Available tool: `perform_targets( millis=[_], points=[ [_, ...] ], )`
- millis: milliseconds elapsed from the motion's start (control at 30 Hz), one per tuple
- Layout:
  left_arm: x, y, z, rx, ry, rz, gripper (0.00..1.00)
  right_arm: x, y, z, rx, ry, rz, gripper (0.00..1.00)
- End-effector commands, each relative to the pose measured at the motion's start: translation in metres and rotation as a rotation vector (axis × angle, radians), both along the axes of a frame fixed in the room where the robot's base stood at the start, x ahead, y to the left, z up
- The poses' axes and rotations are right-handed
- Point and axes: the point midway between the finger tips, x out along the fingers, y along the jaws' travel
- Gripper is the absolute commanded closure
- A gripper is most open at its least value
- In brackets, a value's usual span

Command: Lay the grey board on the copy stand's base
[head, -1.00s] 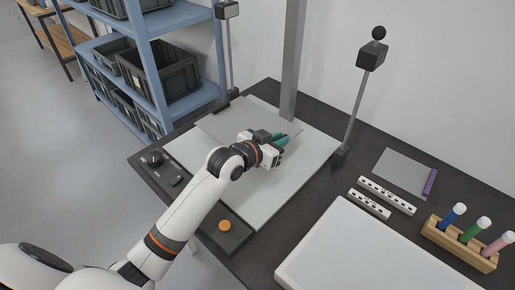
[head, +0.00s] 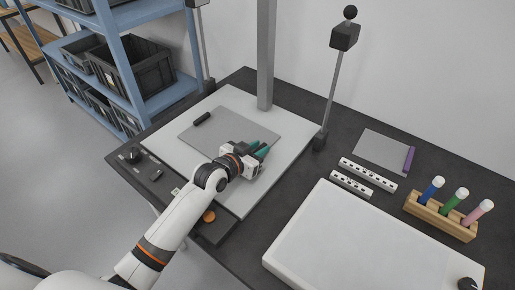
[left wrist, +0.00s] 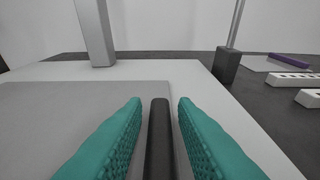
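The grey board (head: 225,128) lies on the pale base (head: 161,137) of the copy stand, and looks flat, with a rim of base showing around it. A short dark bar (head: 202,118) shows at its far left side. My left gripper (head: 262,149) is low over the board's right side. In the left wrist view its teal fingers (left wrist: 160,128) are open, on either side of a dark bar (left wrist: 159,145), with a narrow gap on both sides. The board's grey surface (left wrist: 70,115) also shows there. My right gripper is not in view.
The stand's column (head: 266,55) rises behind the base. A lamp post (head: 330,95) stands to its right. A large white panel (head: 350,245), striped scale bars (head: 367,174), a grey card with a purple edge (head: 383,149) and a wooden marker rack (head: 440,217) occupy the right side.

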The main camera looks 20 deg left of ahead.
Motion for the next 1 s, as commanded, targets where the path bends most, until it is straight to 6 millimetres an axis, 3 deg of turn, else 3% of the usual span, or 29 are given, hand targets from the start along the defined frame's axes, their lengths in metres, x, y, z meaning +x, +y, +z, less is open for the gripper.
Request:
perform_targets(
  millis=[367, 467, 800, 1000],
  points=[
    [0.0, 0.0, 0.002, 0.0, 0.0, 0.0, 0.64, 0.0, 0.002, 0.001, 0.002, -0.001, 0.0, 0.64],
    [-0.009, 0.004, 0.004, 0.001, 0.001, 0.001, 0.64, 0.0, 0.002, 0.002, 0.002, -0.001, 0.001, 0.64],
    [-0.071, 0.026, 0.024, 0.003, 0.002, 0.0, 0.64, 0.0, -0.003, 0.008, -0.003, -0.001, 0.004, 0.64],
    [-0.099, 0.036, 0.033, 0.002, 0.001, 0.001, 0.64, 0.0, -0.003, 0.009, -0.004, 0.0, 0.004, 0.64]
  ],
)
